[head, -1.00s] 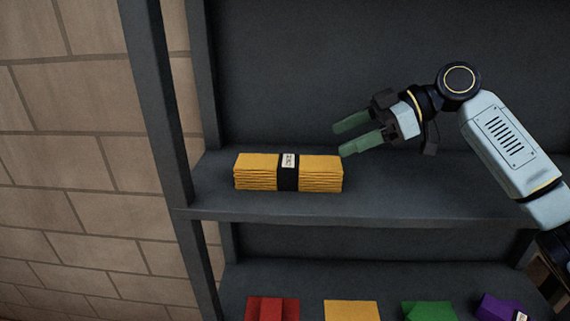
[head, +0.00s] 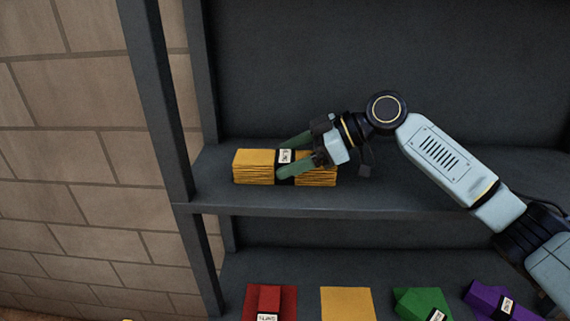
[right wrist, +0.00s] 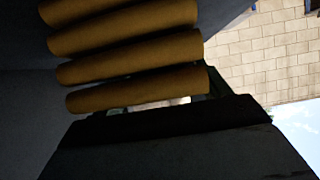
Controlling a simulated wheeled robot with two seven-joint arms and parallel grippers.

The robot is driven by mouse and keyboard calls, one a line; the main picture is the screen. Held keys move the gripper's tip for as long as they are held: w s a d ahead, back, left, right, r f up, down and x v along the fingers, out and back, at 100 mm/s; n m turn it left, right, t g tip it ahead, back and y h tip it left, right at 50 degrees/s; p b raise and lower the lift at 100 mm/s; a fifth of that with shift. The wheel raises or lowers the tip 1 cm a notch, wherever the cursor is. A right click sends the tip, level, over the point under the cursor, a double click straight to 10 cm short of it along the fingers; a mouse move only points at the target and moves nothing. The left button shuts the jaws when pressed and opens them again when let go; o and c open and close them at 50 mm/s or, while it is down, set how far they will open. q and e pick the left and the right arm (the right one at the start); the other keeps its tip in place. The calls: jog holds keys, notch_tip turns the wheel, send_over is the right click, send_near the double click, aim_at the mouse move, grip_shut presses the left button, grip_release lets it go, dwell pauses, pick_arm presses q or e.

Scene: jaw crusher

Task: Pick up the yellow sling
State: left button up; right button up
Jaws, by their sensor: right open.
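The yellow sling (head: 254,167) is a folded stack with a black band and a white label around its middle. It lies on the upper shelf in the head view. My right gripper (head: 287,157) is open, with one green finger at the sling's front and the other behind it, near the band. I cannot tell whether the fingers touch it. In the right wrist view the sling's yellow folds (right wrist: 132,60) show close up, dark and large. My left gripper is not in view.
The upper shelf (head: 400,195) is otherwise clear to the right. On the lower shelf lie red (head: 270,300), yellow (head: 347,303), green (head: 422,302) and purple (head: 492,299) folded items. A dark rack post (head: 160,110) and a brick wall stand at the left.

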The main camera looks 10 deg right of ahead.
jog(key=c, duration=1.4)
jog(key=shift+r, duration=0.15)
